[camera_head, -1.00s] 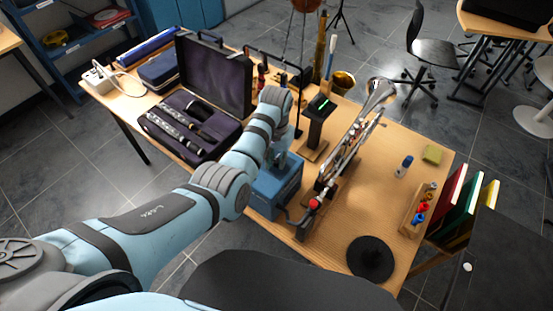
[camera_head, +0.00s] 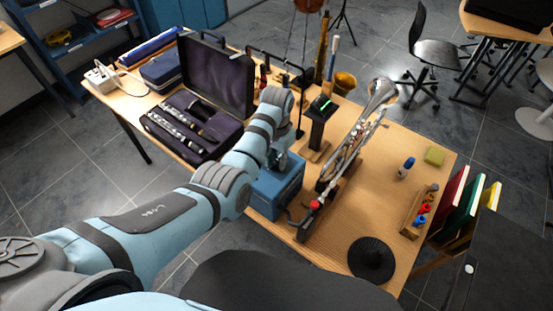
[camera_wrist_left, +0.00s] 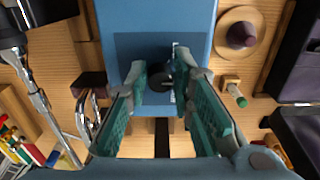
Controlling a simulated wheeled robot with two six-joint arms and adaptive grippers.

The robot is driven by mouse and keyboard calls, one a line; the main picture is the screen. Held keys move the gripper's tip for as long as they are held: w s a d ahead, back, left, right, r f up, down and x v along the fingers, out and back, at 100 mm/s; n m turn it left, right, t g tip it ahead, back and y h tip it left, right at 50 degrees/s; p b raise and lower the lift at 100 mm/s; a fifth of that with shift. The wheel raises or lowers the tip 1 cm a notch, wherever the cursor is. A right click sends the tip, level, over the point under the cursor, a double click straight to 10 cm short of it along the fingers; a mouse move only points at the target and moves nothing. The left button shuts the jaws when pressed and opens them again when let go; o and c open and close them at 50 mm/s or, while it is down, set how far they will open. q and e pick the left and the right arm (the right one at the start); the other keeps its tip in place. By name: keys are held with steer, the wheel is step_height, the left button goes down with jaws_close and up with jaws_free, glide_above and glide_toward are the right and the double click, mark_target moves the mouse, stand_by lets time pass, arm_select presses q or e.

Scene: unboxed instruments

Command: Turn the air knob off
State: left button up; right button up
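A blue box (camera_head: 277,190) stands on the table's front side, partly behind my left arm. In the left wrist view, the blue box (camera_wrist_left: 128,48) has a dark recessed-looking panel with a round black knob (camera_wrist_left: 160,79), which I take for the air knob. A small white mark shows beside it. My left gripper (camera_wrist_left: 163,82) is open, with its green-padded fingers on either side of the knob. I cannot tell whether either finger touches it. In the head view my left gripper (camera_head: 279,158) is mostly hidden by its wrist. My right gripper is not in view.
A trumpet (camera_head: 350,148) lies on a stand right of the box. A black stand with a green light (camera_head: 319,118) is behind. An open clarinet case (camera_head: 215,128) lies left. A black disc (camera_head: 371,259) and a small rack (camera_head: 419,211) are on the right.

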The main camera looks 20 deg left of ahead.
arm_select(q)
steer(key=shift+o, duration=1.2)
steer(key=shift+w, duration=0.15)
step_height(320, 180, up, 8)
steer(key=shift+f, duration=0.25)
